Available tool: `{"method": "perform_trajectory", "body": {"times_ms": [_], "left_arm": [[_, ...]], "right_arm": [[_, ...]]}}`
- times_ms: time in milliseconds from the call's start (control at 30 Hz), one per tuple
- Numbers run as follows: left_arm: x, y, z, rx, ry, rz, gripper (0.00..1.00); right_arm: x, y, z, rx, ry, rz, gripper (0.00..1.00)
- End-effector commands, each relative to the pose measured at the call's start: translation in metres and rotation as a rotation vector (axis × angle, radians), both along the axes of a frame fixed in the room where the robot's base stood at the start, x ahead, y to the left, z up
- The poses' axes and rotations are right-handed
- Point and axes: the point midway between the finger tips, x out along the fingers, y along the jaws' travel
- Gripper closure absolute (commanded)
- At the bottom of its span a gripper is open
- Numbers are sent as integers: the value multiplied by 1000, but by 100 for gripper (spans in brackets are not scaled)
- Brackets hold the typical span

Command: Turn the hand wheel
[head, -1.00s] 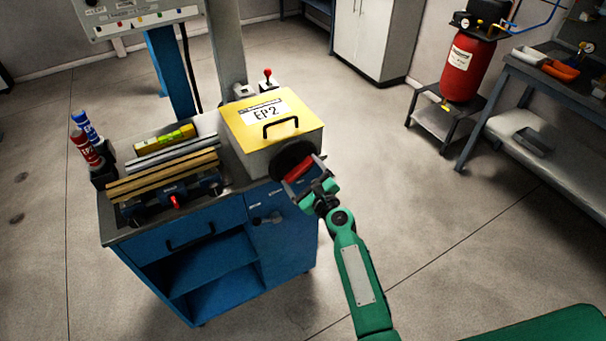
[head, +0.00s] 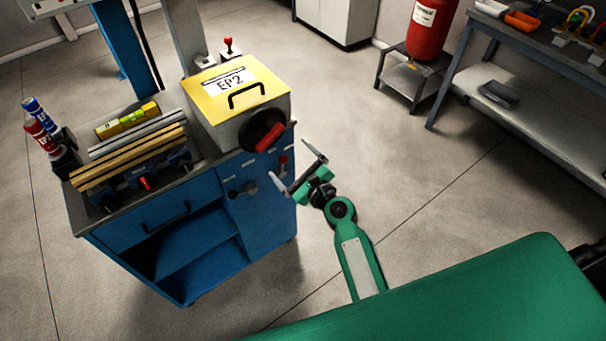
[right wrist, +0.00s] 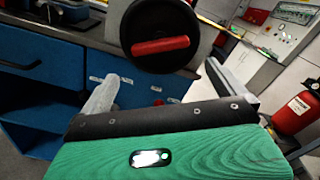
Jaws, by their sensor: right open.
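The hand wheel is a black disc (head: 261,124) with a red bar handle (head: 269,137) across it. It sits on the front side of the grey box (head: 222,105) with a yellow lid marked EP2. My right gripper (head: 298,173) is open and empty, below and to the right of the wheel, apart from it. In the right wrist view the wheel (right wrist: 160,22) is ahead, above the spread fingers, with its red handle (right wrist: 160,46) nearly level. My left gripper is not in view.
The box stands on a blue cabinet (head: 222,201) beside wooden bars (head: 130,157) and a vise. Red and blue bottles stand at its left end. A grey bench (head: 540,137) and a red tank (head: 431,28) are at the right. Open floor lies between.

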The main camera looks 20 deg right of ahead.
Motion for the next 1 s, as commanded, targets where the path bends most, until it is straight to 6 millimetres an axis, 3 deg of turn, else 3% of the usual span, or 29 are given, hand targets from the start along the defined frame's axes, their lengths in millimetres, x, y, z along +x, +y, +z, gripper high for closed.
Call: {"method": "perform_trajectory", "body": {"times_ms": [100, 300, 700, 867, 1000], "left_arm": [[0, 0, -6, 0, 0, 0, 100], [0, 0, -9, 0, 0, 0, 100], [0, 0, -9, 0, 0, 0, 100], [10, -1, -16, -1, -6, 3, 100], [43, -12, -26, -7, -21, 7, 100]], "right_arm": [[-21, -7, -2, -2, 0, 0, 0], [-40, -14, -1, -1, 0, 0, 0], [-45, -16, 0, 0, 0, 1, 2], [-44, -19, -7, -5, -8, 1, 33], [-41, -28, -22, -10, -35, 6, 61]]}}
